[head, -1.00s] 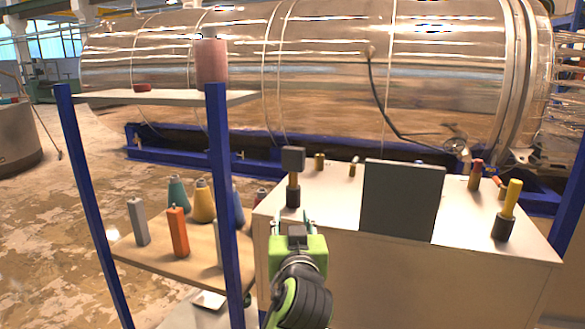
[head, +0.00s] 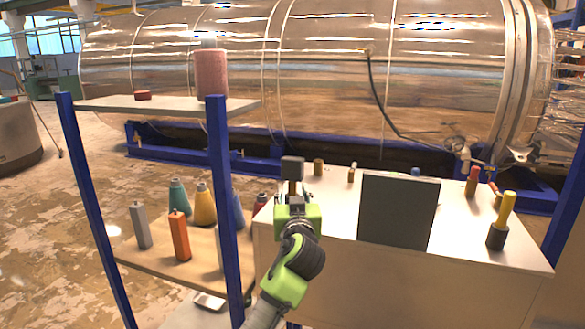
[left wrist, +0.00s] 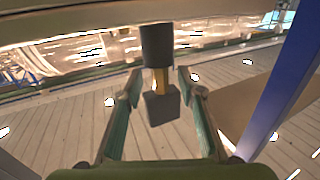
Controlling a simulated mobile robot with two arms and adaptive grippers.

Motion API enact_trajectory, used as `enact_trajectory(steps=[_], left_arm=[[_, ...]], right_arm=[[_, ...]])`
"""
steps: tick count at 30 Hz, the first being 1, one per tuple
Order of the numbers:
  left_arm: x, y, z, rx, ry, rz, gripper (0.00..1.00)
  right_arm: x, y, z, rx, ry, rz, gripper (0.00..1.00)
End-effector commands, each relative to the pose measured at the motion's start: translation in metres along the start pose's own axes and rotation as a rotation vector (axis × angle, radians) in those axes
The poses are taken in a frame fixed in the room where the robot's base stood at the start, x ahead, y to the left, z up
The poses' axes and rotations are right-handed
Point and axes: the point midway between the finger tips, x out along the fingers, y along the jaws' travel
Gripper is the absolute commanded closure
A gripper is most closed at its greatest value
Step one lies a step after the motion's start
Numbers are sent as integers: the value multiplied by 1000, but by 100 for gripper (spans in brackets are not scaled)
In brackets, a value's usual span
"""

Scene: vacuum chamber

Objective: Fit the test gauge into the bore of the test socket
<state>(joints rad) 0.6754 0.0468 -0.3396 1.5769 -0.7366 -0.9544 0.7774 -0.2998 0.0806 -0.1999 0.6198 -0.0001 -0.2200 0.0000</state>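A piece with a dark grey block (head: 292,168) on top of a yellow shaft stands upright on the white cabinet; I take it for the test gauge. In the left wrist view the grey block (left wrist: 162,104) and shaft show between my fingers, with a black cylinder (left wrist: 156,45) at the shaft's other end. My left gripper (head: 296,204) is open around or just in front of this piece; contact cannot be told. It also shows in the left wrist view (left wrist: 158,80), fingers apart. I cannot tell for sure which piece is the test socket. My right gripper is out of view.
A dark upright panel (head: 398,212) stands on the white cabinet (head: 400,270). A yellow rod in a dark base (head: 497,237) and a red cylinder (head: 473,180) are at its right. A blue-posted shelf (head: 220,200) with bottles and cones stands close on the left.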

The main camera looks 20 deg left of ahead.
Motion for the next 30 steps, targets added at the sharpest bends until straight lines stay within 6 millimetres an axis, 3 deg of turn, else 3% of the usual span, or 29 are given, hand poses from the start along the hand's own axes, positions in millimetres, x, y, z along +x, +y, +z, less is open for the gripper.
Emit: enact_trajectory(steps=[6, 14, 15, 19, 30], left_arm=[[22, 0, -1, 3, -2, -2, 65], [24, 0, 0, 1, -1, 0, 65], [24, 0, 0, 1, -1, 0, 68], [24, 0, 0, 1, -1, 0, 100], [24, 0, -3, -1, 1, 0, 100]], right_arm=[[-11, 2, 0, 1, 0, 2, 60], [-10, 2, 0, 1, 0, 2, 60], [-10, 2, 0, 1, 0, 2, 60], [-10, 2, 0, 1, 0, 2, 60], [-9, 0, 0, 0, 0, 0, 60]])
